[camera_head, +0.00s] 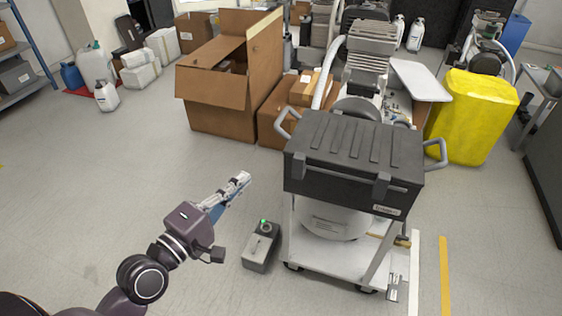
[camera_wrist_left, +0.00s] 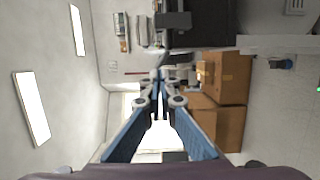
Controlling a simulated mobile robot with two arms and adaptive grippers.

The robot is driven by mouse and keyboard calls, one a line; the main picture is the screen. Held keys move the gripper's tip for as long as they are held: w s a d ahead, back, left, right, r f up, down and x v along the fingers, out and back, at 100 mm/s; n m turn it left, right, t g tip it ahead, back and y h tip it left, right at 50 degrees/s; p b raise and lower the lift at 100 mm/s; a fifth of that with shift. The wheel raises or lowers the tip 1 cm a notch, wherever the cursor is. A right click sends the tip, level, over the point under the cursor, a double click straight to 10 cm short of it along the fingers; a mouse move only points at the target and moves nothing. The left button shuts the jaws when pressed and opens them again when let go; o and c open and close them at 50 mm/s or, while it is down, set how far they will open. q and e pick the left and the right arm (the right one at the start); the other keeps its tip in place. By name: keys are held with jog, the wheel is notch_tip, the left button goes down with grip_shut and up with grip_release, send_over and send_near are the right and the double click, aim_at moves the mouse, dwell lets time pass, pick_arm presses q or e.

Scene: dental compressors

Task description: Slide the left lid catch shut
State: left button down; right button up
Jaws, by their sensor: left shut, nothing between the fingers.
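A dark grey case (camera_head: 352,150) with a ribbed lid sits on top of a white wheeled cart. Its front bears a left lid catch (camera_head: 308,157) and a right catch (camera_head: 381,186), with a bar running across the front. I cannot tell how far the left catch is slid. My left gripper (camera_head: 243,180) is shut and empty, to the left of the case and lower in the head view, apart from it. In the left wrist view the closed fingers (camera_wrist_left: 160,76) point forward, and the dark case (camera_wrist_left: 212,24) shows at the top. My right gripper is not in view.
A small grey box (camera_head: 261,247) with a green light stands on the floor left of the cart (camera_head: 338,264). Side handles (camera_head: 286,122) stick out from the case. Cardboard boxes (camera_head: 222,105) stand behind, and a yellow container (camera_head: 470,117) stands right.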

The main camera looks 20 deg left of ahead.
aim_at(303, 168)
pick_arm(q)
jog(key=w+d, duration=0.6)
jog(key=w, duration=0.3)
jog(key=shift+d, duration=0.3)
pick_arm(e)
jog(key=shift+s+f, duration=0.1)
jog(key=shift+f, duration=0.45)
pick_arm(q)
jog(key=shift+d, duration=0.15)
